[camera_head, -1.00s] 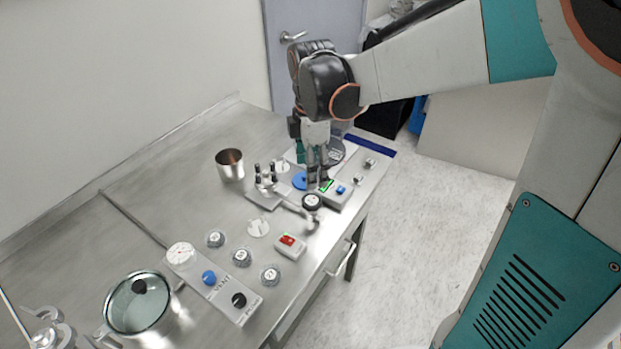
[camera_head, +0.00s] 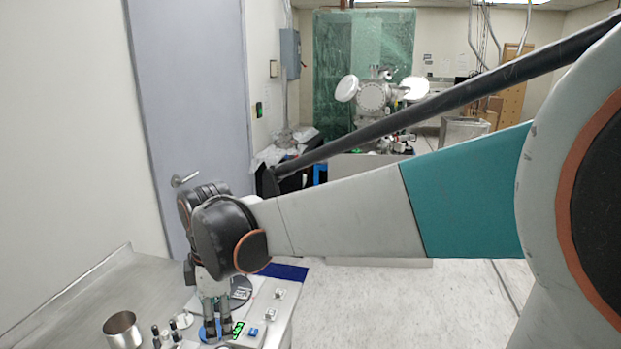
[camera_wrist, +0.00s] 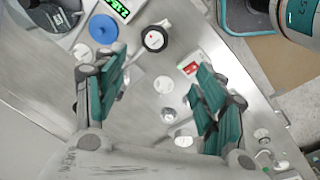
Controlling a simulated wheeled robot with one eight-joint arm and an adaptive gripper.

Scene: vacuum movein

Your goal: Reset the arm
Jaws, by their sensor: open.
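My gripper (camera_head: 216,330) points down over the far end of the steel table, beside the white device with a green display (camera_head: 238,329). In the wrist view my gripper (camera_wrist: 158,82) is open, with its two teal-padded fingers wide apart. Nothing is held between them. Below the fingers the wrist view shows small round parts on the steel table and a black-ringed gauge or knob (camera_wrist: 154,38). I cannot tell whether the fingertips touch the device in the head view.
A metal cup (camera_head: 122,331) stands on the table (camera_head: 62,315) at the left. A blue disc (camera_wrist: 103,29) lies near the device. A grey door (camera_head: 190,110) is behind the arm. Open floor (camera_head: 390,310) lies to the right; lab equipment (camera_head: 372,96) stands at the back.

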